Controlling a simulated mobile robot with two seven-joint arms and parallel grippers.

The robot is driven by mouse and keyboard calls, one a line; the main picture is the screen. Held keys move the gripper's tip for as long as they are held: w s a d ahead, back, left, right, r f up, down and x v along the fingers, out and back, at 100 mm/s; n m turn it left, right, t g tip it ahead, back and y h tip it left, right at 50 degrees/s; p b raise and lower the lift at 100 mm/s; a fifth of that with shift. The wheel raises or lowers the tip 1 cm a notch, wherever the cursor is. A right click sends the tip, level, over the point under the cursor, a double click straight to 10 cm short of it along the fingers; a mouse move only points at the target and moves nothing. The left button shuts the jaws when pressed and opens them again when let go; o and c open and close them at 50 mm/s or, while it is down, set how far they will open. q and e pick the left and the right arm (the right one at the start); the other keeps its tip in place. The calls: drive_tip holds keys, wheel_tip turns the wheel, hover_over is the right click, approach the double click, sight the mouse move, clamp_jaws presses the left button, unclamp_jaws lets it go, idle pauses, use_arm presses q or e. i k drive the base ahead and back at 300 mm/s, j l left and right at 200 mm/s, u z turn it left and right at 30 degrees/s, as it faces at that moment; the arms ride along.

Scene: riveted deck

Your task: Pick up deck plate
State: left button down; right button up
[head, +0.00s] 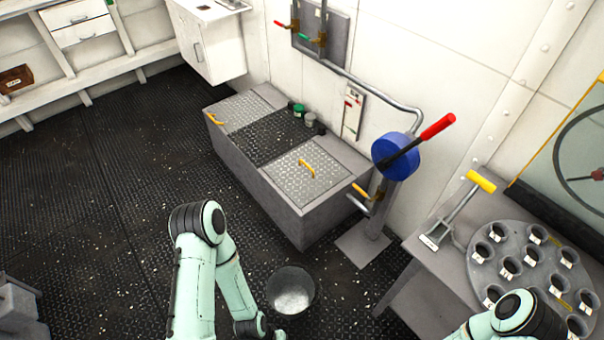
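Two light grey diamond-tread deck plates lie on top of a long grey box by the wall. The nearer plate (322,172) has a yellow handle (306,167) standing up near its middle. The farther plate (243,108) has a yellow handle (214,118) at its left edge. Between them is a darker tread-patterned section (265,135); I cannot tell whether it is a plate or an opening.
A grey bucket (291,290) stands on the dark deck before the box. A post with a blue wheel (395,155) and red-gripped lever (436,126) stands right of the box. Small cans (298,110) sit at its back edge. A table with a round holder (520,262) is at right.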

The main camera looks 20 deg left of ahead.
sight(306, 172)
drive_tip(key=u, duration=0.55)
drive_tip(key=j+z, duration=0.1)
drive_tip(key=j, duration=1.4)
drive_tip(key=i+j, duration=0.15)
drive_tip(key=j, duration=0.2)
drive_tip(key=i+j+z, duration=0.15)
drive_tip(key=j, duration=0.15)
drive_tip(key=i+j, duration=0.1)
drive_tip(key=j, duration=0.25)
drive_tip(key=i+j+z, duration=0.3)
drive_tip(key=i+j, duration=0.55)
drive_tip(key=i, duration=0.15)
drive_tip(key=i+z, duration=0.15)
drive_tip(key=i, duration=0.8)
